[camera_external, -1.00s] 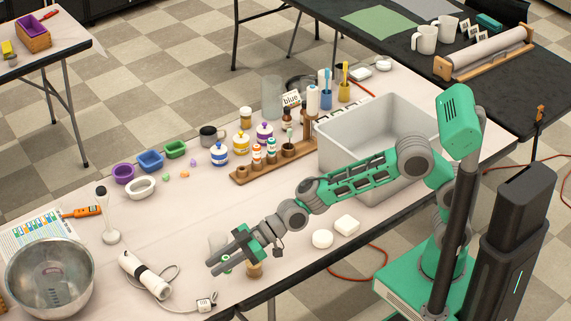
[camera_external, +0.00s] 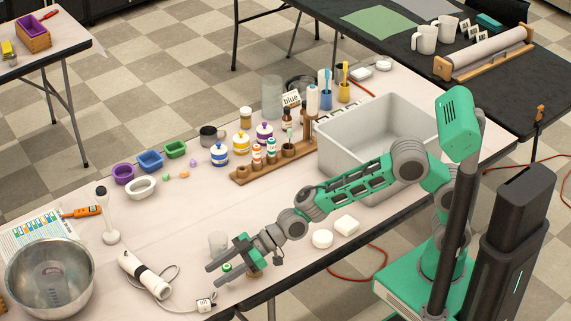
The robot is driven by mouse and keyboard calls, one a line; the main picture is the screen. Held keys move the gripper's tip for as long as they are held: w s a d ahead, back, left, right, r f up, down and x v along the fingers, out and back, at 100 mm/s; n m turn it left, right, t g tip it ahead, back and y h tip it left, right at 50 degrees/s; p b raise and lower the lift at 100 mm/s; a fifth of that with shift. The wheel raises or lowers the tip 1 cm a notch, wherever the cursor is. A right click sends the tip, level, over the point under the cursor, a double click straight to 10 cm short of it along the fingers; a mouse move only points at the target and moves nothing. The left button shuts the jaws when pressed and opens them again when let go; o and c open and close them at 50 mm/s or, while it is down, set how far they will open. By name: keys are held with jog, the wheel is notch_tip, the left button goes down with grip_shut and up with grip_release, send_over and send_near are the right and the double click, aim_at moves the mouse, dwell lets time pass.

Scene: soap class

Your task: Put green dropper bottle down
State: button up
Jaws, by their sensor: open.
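My gripper (camera_external: 213,276) is open, low over the front edge of the white table (camera_external: 165,215). Its two fingers point left and are spread apart. A small bottle with a green cap (camera_external: 227,268), which looks like the green dropper bottle, shows between the fingers. Most of its body is hidden by the fingers, so I cannot tell whether it touches them or stands fully on the table. A small tan piece (camera_external: 253,272) shows partly beneath the gripper.
A white handheld device (camera_external: 145,275) with a cable and a small tag lies left of the gripper. A steel bowl (camera_external: 50,278) is at far left. White soap pieces (camera_external: 346,225) lie to the right. A wooden rack (camera_external: 275,163) with bottles and a grey bin (camera_external: 350,150) stand behind.

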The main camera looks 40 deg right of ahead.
jog(key=shift+r, duration=0.2)
jog(key=shift+d+r, duration=0.15)
jog(key=shift+d, duration=0.2)
jog(key=p+v, duration=0.1)
jog(key=v, duration=1)
jog(key=shift+s+d, duration=0.15)
